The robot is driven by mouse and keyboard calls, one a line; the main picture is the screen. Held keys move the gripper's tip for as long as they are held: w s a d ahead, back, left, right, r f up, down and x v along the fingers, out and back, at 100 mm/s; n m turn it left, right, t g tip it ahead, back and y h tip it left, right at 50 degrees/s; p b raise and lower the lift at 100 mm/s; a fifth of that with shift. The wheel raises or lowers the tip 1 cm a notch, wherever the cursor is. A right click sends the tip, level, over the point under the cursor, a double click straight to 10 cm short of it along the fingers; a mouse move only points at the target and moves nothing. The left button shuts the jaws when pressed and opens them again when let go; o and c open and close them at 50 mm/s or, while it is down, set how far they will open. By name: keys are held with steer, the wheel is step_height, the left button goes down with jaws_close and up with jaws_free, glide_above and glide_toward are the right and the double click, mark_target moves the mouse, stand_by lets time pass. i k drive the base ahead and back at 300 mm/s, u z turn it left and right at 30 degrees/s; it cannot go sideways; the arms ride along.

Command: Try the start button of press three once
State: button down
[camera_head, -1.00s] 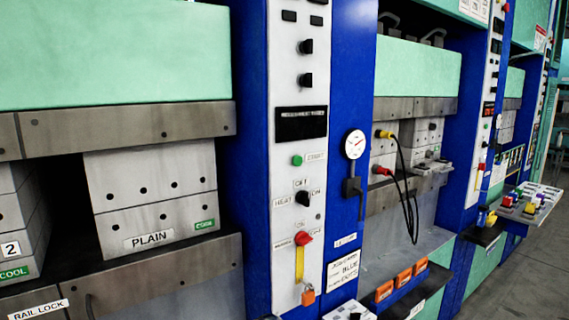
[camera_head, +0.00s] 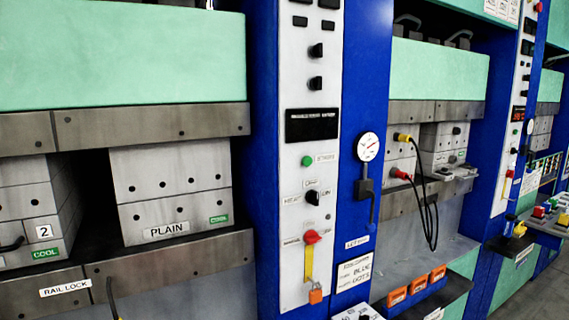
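A green round button (camera_head: 307,161) sits on the white control panel (camera_head: 298,190) of the nearest press, with a small blurred label beside it. Below it on the panel are a black knob (camera_head: 312,198) marked HEAT and a red switch (camera_head: 312,237). A yellow strip (camera_head: 309,264) runs down from the red switch to an orange padlock (camera_head: 315,295). A dark display (camera_head: 312,125) is above the button. I cannot read which press is number three. My gripper is not in view.
The nearest press holds a block labelled PLAIN (camera_head: 166,230) and a block marked 2 (camera_head: 44,232). A gauge (camera_head: 368,146) and lever are right of the panel. Black cables (camera_head: 427,205) hang at the press beyond. A shelf with orange items (camera_head: 418,284) juts out at lower right.

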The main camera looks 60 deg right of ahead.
mark_target(307, 161)
steer(key=u, duration=0.45)
steer(key=k, duration=1.3)
steer(key=z, duration=0.7)
steer(key=i, duration=1)
steer(key=z, duration=0.1)
